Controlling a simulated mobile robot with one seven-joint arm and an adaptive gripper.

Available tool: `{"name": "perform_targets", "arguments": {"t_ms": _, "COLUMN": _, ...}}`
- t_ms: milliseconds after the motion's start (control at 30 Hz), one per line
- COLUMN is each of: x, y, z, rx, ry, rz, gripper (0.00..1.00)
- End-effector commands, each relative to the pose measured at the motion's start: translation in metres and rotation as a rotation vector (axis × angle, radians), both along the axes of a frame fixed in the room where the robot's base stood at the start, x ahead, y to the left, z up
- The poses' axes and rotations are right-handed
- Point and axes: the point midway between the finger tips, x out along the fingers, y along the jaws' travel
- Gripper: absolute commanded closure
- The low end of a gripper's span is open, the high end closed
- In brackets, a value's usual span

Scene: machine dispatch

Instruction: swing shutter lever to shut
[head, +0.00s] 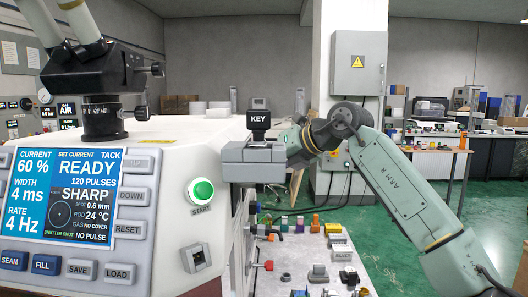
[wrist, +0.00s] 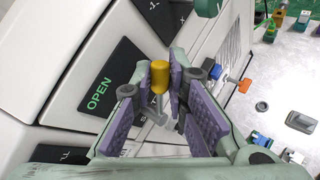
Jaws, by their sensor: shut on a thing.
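The shutter lever has a gold knob (wrist: 159,70) and a grey shaft (wrist: 154,108); it shows in the wrist view on the machine's side. A black plate reading OPEN (wrist: 98,93) is left of the lever. Other lettering behind the fingers is mostly hidden. In the head view my arm reaches in from the right toward the machine's side; the lever and my fingertips are hidden there. The machine's screen (head: 65,195) shows a small "SHUTTER SHUT" line.
The white machine (head: 165,150) fills the left of the head view. A grey block with a black KEY box (head: 258,120) stands at its right corner. A bench (head: 320,250) with several small parts lies beside it. Open green floor (head: 405,235) is at the right.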

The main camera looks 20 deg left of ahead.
Motion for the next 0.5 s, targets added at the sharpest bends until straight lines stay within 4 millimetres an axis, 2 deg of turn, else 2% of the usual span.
{"name": "perform_targets", "arguments": {"t_ms": 300, "x": 0.013, "y": 0.005, "z": -0.009, "rx": -0.079, "ry": 0.286, "rz": -0.002, "gripper": 1.0}}
{"name": "perform_targets", "arguments": {"t_ms": 500, "x": 0.017, "y": 0.006, "z": -0.015, "rx": -0.115, "ry": 0.41, "rz": -0.002, "gripper": 1.0}}
